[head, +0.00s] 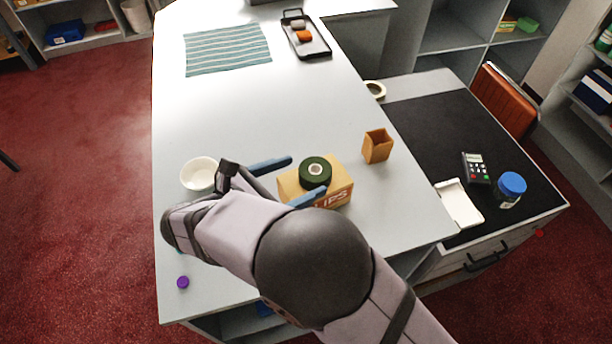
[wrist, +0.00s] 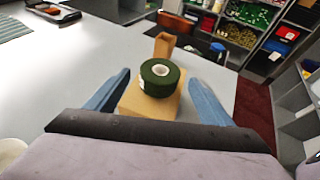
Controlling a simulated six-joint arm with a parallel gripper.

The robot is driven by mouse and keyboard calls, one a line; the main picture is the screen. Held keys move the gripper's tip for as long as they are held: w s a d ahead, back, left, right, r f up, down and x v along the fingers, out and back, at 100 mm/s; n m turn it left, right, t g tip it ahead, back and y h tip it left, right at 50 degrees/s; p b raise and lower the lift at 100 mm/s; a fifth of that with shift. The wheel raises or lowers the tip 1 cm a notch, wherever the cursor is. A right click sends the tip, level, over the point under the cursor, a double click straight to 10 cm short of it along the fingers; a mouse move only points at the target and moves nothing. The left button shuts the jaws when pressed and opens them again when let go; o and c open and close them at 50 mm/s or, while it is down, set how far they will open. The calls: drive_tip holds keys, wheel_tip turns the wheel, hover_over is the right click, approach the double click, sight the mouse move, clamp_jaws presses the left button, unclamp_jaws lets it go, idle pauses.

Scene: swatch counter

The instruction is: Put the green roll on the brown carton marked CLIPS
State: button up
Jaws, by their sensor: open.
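The green roll (head: 315,171) lies flat on top of the brown carton marked CLIPS (head: 338,195), toward the carton's back part. In the wrist view the green roll (wrist: 159,77) sits on the carton (wrist: 150,106), with its pale core facing up. My gripper (head: 307,177) is open, its two blue fingers on either side of the roll and apart from it in the wrist view. Part of the carton and its lettering is hidden behind my arm and a finger in the head view.
A white bowl (head: 198,175) stands left of my gripper and an open orange-brown box (head: 377,146) stands right of the carton. The middle of the counter is clear.

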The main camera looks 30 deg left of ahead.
drive_tip(key=b+v, duration=0.2)
drive_tip(key=v, duration=0.6)
drive_tip(key=shift+s+r, duration=0.15)
drive_tip(key=shift+s, duration=0.15)
drive_tip(key=shift+w+a, duration=0.1)
drive_tip(key=shift+a, duration=0.05)
